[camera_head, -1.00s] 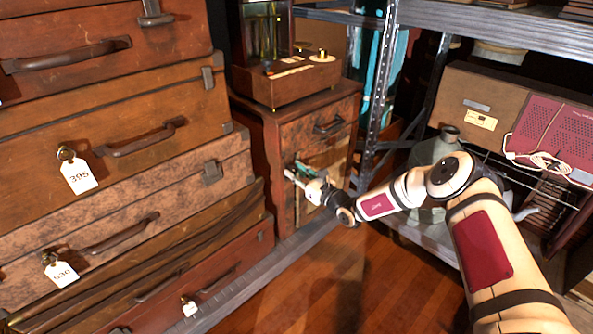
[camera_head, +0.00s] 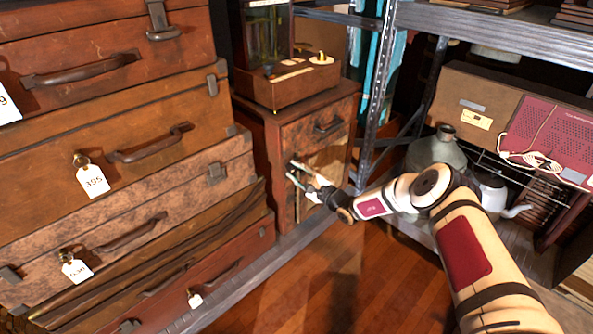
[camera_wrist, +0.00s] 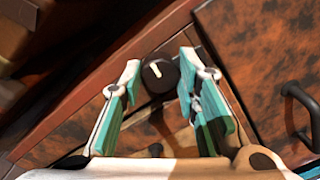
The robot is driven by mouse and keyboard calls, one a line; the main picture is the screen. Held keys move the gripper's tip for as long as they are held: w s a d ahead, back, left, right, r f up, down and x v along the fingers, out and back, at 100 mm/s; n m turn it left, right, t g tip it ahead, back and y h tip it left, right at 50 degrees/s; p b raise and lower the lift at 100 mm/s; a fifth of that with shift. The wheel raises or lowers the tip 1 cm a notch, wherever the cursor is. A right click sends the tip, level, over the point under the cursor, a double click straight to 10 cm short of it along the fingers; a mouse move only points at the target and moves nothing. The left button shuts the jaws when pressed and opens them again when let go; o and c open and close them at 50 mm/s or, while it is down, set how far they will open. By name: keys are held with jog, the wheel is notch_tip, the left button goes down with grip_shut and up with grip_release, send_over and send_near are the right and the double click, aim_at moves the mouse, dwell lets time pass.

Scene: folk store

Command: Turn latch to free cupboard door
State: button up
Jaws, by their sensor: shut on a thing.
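The wooden cupboard (camera_head: 258,125) stands between the suitcases and the metal shelf, with a drawer above and a paler door panel (camera_head: 328,160) below. In the wrist view the latch (camera_wrist: 157,72) is a round black knob with a white mark, beside the cupboard's frame. My gripper (camera_wrist: 158,78) has its teal-padded fingers on either side of the knob and is shut on it. I see no clear gap at the door.
Stacked brown suitcases (camera_head: 150,100) with tags fill the left. A metal shelf post (camera_head: 377,100) rises right of the cupboard, with jugs and a red radio (camera_head: 550,135) beyond. A dark handle (camera_wrist: 296,115) juts out beside my gripper. Wooden floor (camera_head: 310,280) lies open in front.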

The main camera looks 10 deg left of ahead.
jog(key=shift+n+p, duration=0.35)
jog(key=shift+n, duration=0.75)
jog(key=o, duration=1.2)
jog(key=v, duration=1.2)
